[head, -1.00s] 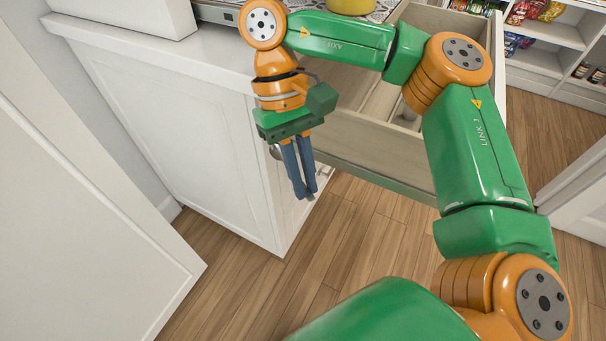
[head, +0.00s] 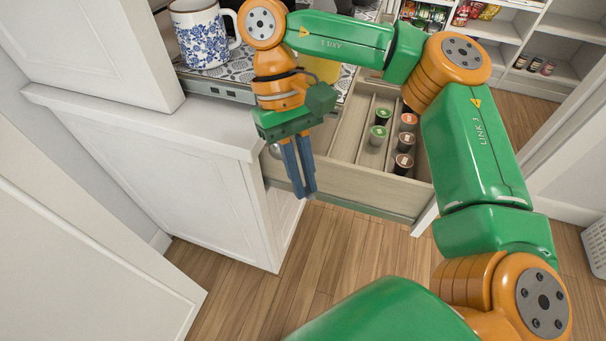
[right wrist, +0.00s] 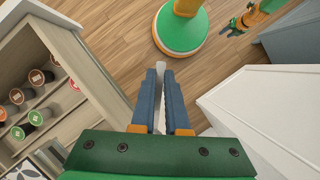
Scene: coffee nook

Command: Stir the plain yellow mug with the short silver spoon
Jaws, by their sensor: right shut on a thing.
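My right gripper (head: 308,196) points down in front of the open drawer, with its fingers shut. In the right wrist view a thin pale silver strip, which looks like the short silver spoon (right wrist: 160,92), is between the fingers. In the head view a small rounded silver end shows left of the fingers, just below the palm. The plain yellow mug (head: 322,69) stands on the patterned counter top, mostly hidden behind my right arm. A small green and orange part at the top right of the right wrist view looks like my left gripper (right wrist: 232,28); its fingers are too small to judge.
An open drawer (head: 350,184) below the counter holds several coffee pods in compartments. A white mug with blue flowers (head: 203,40) stands at the back left, near a white cabinet (head: 90,50). Shelves (head: 560,50) stand at the back right. The wooden floor in front is clear.

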